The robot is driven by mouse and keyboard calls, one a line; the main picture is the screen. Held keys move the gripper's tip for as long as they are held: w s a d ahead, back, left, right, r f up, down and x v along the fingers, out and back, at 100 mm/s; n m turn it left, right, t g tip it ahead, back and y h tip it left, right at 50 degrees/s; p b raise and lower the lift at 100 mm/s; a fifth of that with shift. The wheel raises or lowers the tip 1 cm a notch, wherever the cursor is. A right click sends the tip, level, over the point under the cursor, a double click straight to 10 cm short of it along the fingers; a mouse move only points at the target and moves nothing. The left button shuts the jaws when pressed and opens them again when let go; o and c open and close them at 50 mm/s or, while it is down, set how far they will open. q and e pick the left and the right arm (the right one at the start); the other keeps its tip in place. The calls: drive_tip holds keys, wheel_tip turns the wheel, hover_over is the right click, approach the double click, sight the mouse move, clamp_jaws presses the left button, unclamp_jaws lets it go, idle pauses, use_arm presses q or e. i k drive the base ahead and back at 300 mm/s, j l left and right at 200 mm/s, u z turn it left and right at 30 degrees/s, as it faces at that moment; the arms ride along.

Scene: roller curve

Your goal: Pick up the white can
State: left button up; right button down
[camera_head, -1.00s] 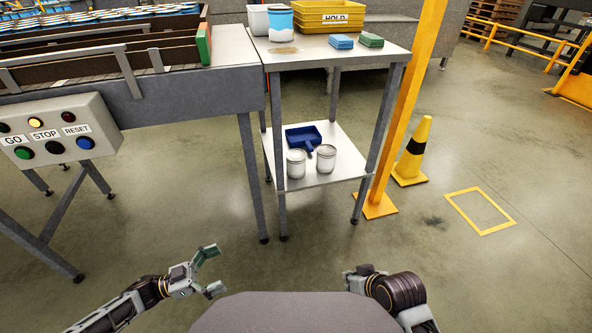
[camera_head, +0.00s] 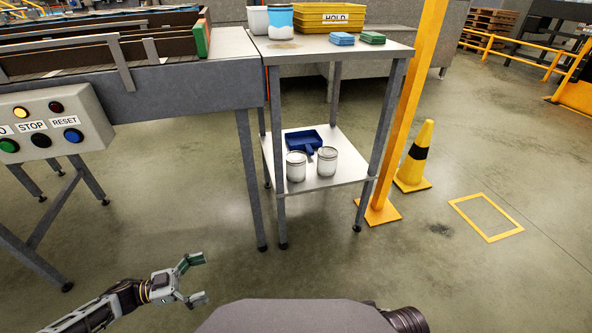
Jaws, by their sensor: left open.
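Two white cans stand upright side by side on the lower shelf of the metal table, a left white can (camera_head: 296,166) and a right white can (camera_head: 327,160). I cannot tell which one the task means. Another white container with a blue band (camera_head: 279,22) stands on the table's top. My left gripper (camera_head: 200,279) is open and empty, low in front of the table and well apart from the cans. My right arm shows only in part at the bottom edge, and its gripper is out of view.
A blue dustpan (camera_head: 303,141) lies behind the cans on the lower shelf (camera_head: 345,172). Table legs frame the shelf. A yellow post (camera_head: 404,115) and cone (camera_head: 415,158) stand to the right. A conveyor with a button box (camera_head: 50,124) is at left. The floor in front is clear.

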sight(295, 160)
drive_tip(key=i, duration=0.5)
drive_tip(key=i+j+z, duration=0.1)
drive_tip(key=i, duration=0.4)
drive_tip(key=i+j, duration=0.15)
drive_tip(key=i, duration=0.4)
drive_tip(key=i+z, duration=0.15)
drive_tip(key=z, duration=0.4)
